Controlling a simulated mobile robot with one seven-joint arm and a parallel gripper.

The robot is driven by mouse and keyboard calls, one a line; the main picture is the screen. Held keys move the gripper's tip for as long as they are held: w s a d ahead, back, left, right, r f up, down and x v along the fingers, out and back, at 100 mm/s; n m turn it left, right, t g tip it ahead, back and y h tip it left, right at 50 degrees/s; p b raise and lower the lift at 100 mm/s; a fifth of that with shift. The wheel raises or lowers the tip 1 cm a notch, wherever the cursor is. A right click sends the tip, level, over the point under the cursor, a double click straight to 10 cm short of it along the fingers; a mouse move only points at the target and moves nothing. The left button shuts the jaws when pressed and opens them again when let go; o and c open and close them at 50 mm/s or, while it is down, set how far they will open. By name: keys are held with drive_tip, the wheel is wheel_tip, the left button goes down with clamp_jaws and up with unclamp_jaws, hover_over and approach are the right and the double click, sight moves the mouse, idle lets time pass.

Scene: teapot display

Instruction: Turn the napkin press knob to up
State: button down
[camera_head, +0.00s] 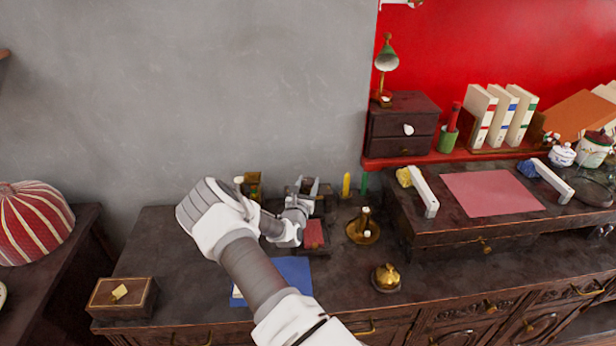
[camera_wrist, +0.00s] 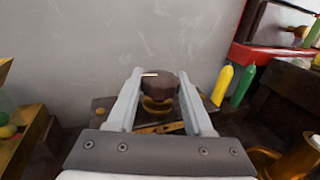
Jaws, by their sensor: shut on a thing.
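The napkin press (camera_head: 320,205) is a dark stand on the cabinet top, near the wall, with a red napkin (camera_head: 314,232) at its front. Its knob (camera_wrist: 162,86) is dark brown and round, above a brass collar. A short white mark on the knob lies roughly level and points left in the wrist view. My gripper (camera_head: 304,184) is over the press; in the wrist view its two fingers (camera_wrist: 160,88) stand on either side of the knob and are shut on it. In the head view my gripper and arm hide much of the press and the knob.
A brass candlestick (camera_head: 363,228) stands right of the press, with yellow (camera_head: 346,185) and green (camera_head: 364,184) candle-like sticks behind. A brass bell-like piece (camera_head: 386,277) is in front. A blue sheet (camera_head: 292,270) lies under my arm; a wooden box (camera_head: 122,297) is at left.

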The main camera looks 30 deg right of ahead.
drive_tip(key=n+t+y+p, duration=0.2)
drive_tip(key=y+p, duration=0.1)
drive_tip(key=shift+s+d+r+n+p, duration=0.1)
drive_tip(key=shift+r+n+p, duration=0.2)
drive_tip(key=shift+n, duration=0.1)
drive_tip(key=n+t+y+p, duration=0.1)
drive_tip(key=n+y+p, duration=0.1)
drive_tip(key=y, duration=0.1)
drive_tip(key=n+t+y+p, duration=0.1)
drive_tip(key=n+y+p, duration=0.1)
drive_tip(key=y+p, duration=0.1)
drive_tip(key=shift+f+t+y, duration=0.2)
drive_tip(key=shift+t+y, duration=0.2)
drive_tip(key=shift+y, duration=0.1)
drive_tip(key=n+y, duration=0.2)
drive_tip(key=y, duration=0.1)
drive_tip(key=n+y+p, duration=0.1)
drive_tip(key=shift+f+y, duration=0.25)
drive_tip(key=shift+y, duration=0.05)
drive_tip(key=shift+r+n+y+b, duration=0.1)
drive_tip(key=shift+n+y+b, duration=0.2)
drive_tip(key=shift+n+y, duration=0.85)
drive_tip(key=shift+r+y, duration=0.1)
drive_tip(key=shift+y, duration=0.15)
drive_tip(key=shift+c, duration=1.5)
unclamp_jaws()
drive_tip(key=v, duration=0.7)
